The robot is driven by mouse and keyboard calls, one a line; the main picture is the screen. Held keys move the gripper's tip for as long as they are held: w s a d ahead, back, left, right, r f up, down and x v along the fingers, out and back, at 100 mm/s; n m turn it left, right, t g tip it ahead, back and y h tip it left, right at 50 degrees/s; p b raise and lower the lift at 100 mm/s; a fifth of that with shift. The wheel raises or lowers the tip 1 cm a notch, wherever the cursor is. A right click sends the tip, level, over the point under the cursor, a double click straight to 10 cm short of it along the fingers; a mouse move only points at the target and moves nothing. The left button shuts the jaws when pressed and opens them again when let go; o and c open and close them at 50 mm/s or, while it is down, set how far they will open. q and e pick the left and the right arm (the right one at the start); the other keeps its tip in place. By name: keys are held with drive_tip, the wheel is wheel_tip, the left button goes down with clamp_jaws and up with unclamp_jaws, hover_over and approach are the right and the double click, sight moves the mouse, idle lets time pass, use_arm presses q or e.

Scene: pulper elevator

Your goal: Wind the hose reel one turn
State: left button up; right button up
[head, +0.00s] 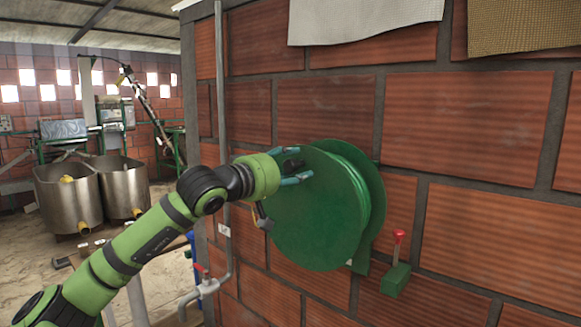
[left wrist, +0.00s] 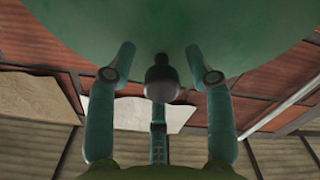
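The green hose reel (head: 315,215) is mounted on the brick wall, with its round disc facing me. In the left wrist view the disc (left wrist: 230,25) fills the top, and a dark grey crank knob (left wrist: 161,82) stands out from it. My left gripper (head: 296,172) is at the upper part of the disc. In the left wrist view its teal fingers (left wrist: 160,55) are spread on both sides of the knob with gaps, and a third finger is below it. The gripper is open and not closed on the knob. My right gripper is in neither view.
A green box with a red-topped lever (head: 397,262) is on the wall right of the reel. A grey pipe (head: 221,130) runs down the wall, with a red-handled valve (head: 203,272) low down. Metal tanks (head: 70,197) stand at the left.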

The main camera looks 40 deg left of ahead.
use_arm(q)
drive_tip(key=shift+r, duration=0.1)
drive_tip(key=shift+s+a, duration=0.25)
drive_tip(key=shift+s, duration=0.2)
drive_tip(key=s, duration=0.5)
drive_tip(key=shift+a, duration=0.15)
drive_tip(key=s, duration=0.6)
drive_tip(key=shift+a, duration=0.1)
